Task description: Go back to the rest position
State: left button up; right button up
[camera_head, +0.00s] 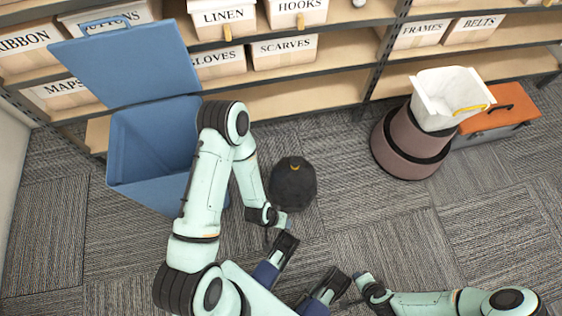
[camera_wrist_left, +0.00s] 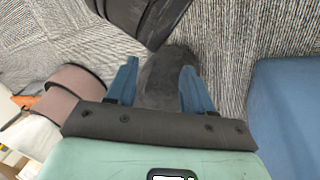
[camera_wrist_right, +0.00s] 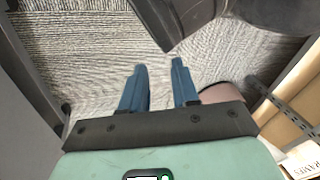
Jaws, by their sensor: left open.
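My left arm is bent, with its elbow high in front of the blue bin. My left gripper (camera_head: 265,274) is over the carpet at the bottom middle of the head view. In the left wrist view its blue fingers (camera_wrist_left: 158,72) are apart with nothing held; a dark cap lies on the floor beyond them. My right gripper (camera_head: 315,301) is near the lower edge, to the right of the left one. In the right wrist view its fingers (camera_wrist_right: 158,72) are apart, with bare carpet seen between them.
The black cap (camera_head: 293,186) lies on the carpet. A blue bin (camera_head: 152,150) with its lid (camera_head: 125,55) raised stands at left. A brown stepped stool (camera_head: 405,150) bears a white tub (camera_head: 430,115), beside an orange toolbox (camera_head: 500,110). Shelves (camera_head: 300,92) with labelled boxes line the back.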

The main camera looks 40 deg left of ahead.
pick_arm(q)
jog(key=s+d+r+g+p, duration=0.1)
jog(key=s+r+p, duration=0.3)
jog(key=r+p, duration=0.5)
jog(key=s+d+r+g+h+p, duration=0.1)
jog(key=s+d+r+g+p, duration=0.1)
jog(key=r+p, duration=0.8)
jog(key=shift+s+d+r+m+g, duration=0.2)
jog(key=shift+s+d+m+g, duration=0.25)
jog(key=shift+s, duration=0.6)
pick_arm(e)
jog(key=s+a+r+g, duration=0.1)
jog(key=s+r, duration=0.3)
jog(key=r, duration=0.5)
jog(key=s+a+r+g+y, duration=0.1)
jog(key=s+a+r+g, duration=0.1)
jog(key=r, duration=0.8)
jog(key=shift+s+a+r+n+g, duration=0.35)
jog(key=shift+s+a, duration=0.2)
jog(key=shift+s, duration=0.55)
pick_arm(q)
jog(key=shift+d, duration=0.1)
pick_arm(e)
jog(key=shift+f, duration=0.15)
